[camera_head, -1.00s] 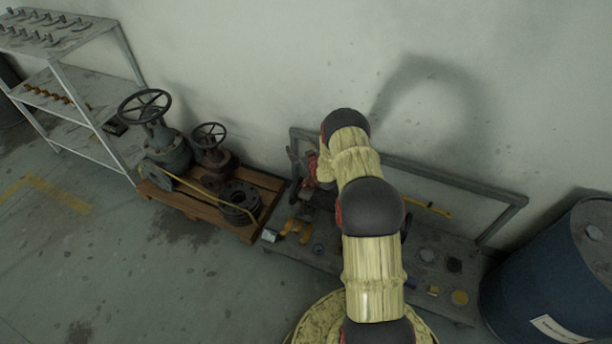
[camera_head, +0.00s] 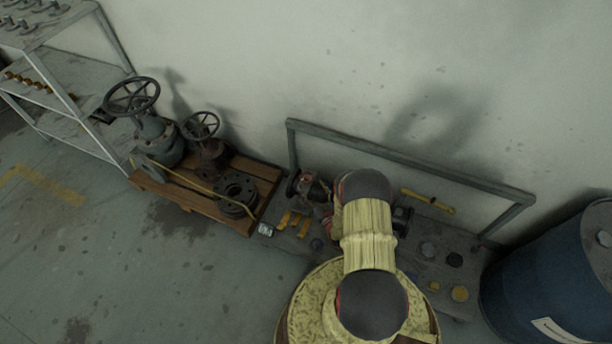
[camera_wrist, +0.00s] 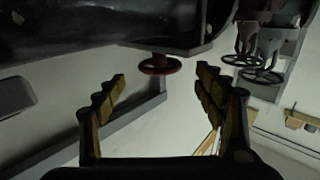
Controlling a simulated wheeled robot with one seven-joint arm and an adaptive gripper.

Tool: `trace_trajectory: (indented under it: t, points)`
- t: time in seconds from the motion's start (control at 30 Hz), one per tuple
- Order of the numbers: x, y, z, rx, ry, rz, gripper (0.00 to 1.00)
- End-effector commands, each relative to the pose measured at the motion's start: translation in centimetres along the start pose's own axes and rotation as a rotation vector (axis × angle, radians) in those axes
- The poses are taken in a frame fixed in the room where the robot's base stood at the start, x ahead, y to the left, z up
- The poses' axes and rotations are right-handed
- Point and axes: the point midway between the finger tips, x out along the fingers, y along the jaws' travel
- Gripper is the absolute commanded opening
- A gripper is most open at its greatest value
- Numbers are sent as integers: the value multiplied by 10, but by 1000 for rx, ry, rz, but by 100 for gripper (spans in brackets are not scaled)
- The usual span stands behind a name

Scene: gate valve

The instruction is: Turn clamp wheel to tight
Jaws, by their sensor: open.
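The clamp wheel is a small red handwheel (camera_wrist: 160,66) in the wrist view. It sits on a short stem on a large dark body (camera_wrist: 100,25); this view looks upside down. My gripper (camera_wrist: 161,82) is open, with one finger on each side of the picture. The wheel shows between the fingertips but beyond them, and I see no contact. In the head view my arm hides the middle of the workbench (camera_head: 462,298), the wheel and my gripper. A dark reddish part (camera_head: 313,188) shows left of my arm; I cannot tell what it is.
A wooden pallet (camera_head: 168,196) with two gate valves (camera_head: 160,140) stands left of the bench. A blue drum (camera_head: 560,270) stands at the right. A metal rail (camera_head: 430,165) runs along the bench's back. Yellow tools (camera_head: 428,200) and small parts lie on the bench.

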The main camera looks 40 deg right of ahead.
Motion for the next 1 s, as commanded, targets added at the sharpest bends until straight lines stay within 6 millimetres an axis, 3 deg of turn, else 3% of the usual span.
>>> trace_trajectory:
  t: [0.2, 0.4, 0.8, 1.0]
  points:
    - [35, -1, 2, -1, 1, -2, 70]
    - [58, 0, 1, 0, 0, -1, 70]
    - [66, 0, 0, 0, -1, 0, 70]
    - [66, 0, 0, 0, -1, 0, 58]
